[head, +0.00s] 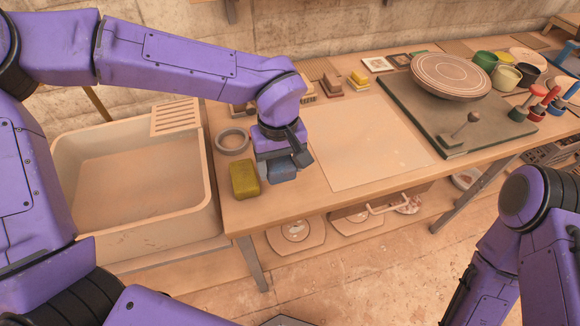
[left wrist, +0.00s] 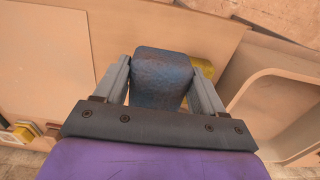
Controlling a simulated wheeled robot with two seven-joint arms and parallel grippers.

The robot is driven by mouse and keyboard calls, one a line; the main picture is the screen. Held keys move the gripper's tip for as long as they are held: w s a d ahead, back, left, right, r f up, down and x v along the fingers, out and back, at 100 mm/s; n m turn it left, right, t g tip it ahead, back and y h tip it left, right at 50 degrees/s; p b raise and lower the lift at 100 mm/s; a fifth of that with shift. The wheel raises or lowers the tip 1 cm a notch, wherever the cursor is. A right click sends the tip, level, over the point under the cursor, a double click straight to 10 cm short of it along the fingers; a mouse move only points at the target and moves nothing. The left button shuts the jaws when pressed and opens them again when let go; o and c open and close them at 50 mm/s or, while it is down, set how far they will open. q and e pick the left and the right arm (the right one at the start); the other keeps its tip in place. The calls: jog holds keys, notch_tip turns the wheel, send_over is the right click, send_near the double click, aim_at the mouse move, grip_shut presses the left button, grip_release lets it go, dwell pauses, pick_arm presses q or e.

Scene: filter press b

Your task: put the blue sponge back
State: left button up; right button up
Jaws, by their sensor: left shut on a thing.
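The blue sponge (left wrist: 160,80) is between the two fingers of my left gripper (left wrist: 165,88) in the left wrist view. In the head view, my left gripper (head: 283,160) points down near the table's front left edge, shut on the blue sponge (head: 284,173). A yellow sponge (head: 245,180) stands on the table just left of the blue one; part of it also shows behind the blue sponge in the left wrist view (left wrist: 204,67). I cannot tell whether the blue sponge touches the table. My right arm shows at the lower right, but its gripper is not in view.
A large sink basin (head: 150,235) stands left of the table. A grey ring (head: 232,141) lies behind the yellow sponge. A pale board (head: 365,145) lies clear to the right. Farther right, a dark green mat (head: 415,112) bears a round wheel (head: 451,75), with several cups behind.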

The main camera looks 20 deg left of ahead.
pick_arm(q)
jog(key=w+f, duration=0.6)
jog(key=shift+d+f+p, duration=0.1)
jog(key=shift+f+p, duration=0.1)
jog(key=shift+p, duration=0.2)
notch_tip(320, 180, down, 3)
jog(key=shift+r+p, duration=0.2)
jog(key=shift+p, duration=0.25)
jog(key=shift+s+f, duration=0.1)
jog(key=shift+f, duration=0.1)
jog(key=o, duration=1)
jog(key=shift+f, duration=0.15)
notch_tip(320, 180, up, 12)
jog(key=b, duration=0.1)
jog(key=shift+r, duration=0.2)
